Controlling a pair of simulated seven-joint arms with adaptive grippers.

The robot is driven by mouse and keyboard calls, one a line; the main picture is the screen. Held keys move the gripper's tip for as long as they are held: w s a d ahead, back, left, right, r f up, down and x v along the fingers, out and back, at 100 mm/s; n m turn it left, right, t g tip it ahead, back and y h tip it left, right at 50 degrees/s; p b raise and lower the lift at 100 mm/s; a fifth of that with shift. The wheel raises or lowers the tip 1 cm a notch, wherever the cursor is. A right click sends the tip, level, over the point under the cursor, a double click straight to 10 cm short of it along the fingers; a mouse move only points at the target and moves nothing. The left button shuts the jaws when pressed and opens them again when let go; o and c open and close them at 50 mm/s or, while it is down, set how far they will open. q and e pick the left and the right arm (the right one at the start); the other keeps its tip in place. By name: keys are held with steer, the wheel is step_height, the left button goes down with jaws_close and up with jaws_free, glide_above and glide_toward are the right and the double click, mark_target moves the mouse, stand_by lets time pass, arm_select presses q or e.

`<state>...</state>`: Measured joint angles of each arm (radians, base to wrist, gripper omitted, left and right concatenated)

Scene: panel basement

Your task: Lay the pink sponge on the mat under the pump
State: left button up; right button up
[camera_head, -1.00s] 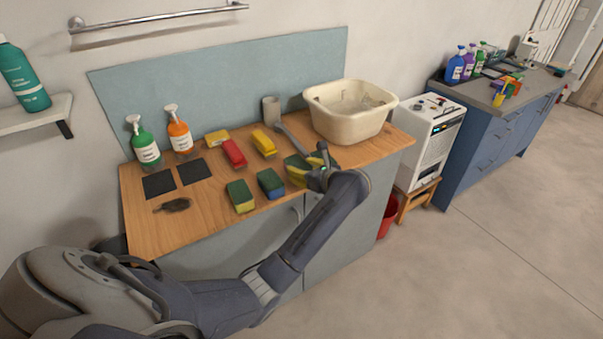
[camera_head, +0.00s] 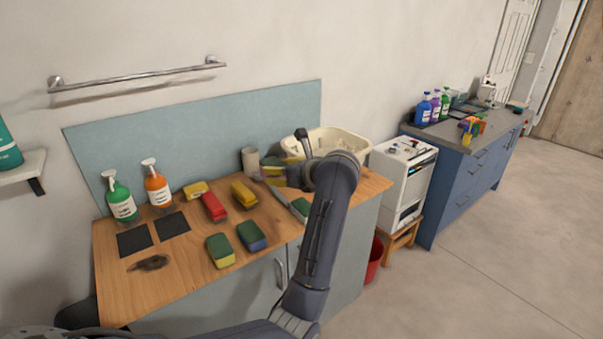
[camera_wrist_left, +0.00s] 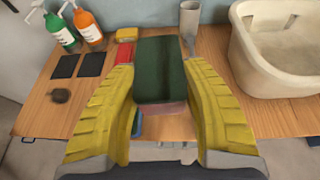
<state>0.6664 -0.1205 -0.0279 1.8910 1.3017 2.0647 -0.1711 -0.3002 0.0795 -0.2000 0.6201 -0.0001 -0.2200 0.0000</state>
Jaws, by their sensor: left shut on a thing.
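My left gripper (camera_wrist_left: 165,115) is shut on a sponge (camera_wrist_left: 160,72) with a dark green top and a pink underside, held above the wooden counter. In the head view my left gripper (camera_head: 273,173) is near the right part of the counter, in front of the basin; the sponge is hard to make out there. Two dark square mats (camera_head: 134,240) (camera_head: 171,226) lie side by side at the left of the counter. A green pump bottle (camera_head: 120,202) and an orange pump bottle (camera_head: 157,188) stand just behind them. My right gripper is not in view.
Between mats and gripper lie several sponges: yellow (camera_head: 195,190), red (camera_head: 214,207), another yellow (camera_head: 243,194), green (camera_head: 220,250) and blue (camera_head: 251,236). A dark brush-like thing (camera_head: 149,263) lies before the mats. A grey cup (camera_head: 250,161) and cream basin (camera_head: 345,140) stand behind.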

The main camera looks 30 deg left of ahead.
arm_select(q)
steer(key=shift+r, duration=0.3)
steer(key=shift+w+d+m+t, duration=0.25)
steer(key=shift+m+t, duration=0.05)
steer(key=d+r+m+t+h, duration=0.1)
steer(key=d+m+t+h, duration=0.6)
steer(key=d+m+h, duration=0.5)
steer(key=d, duration=0.5)
steer(key=shift+s+r+m, duration=0.2)
steer(key=shift+s+m, duration=0.05)
steer(key=shift+m, duration=0.05)
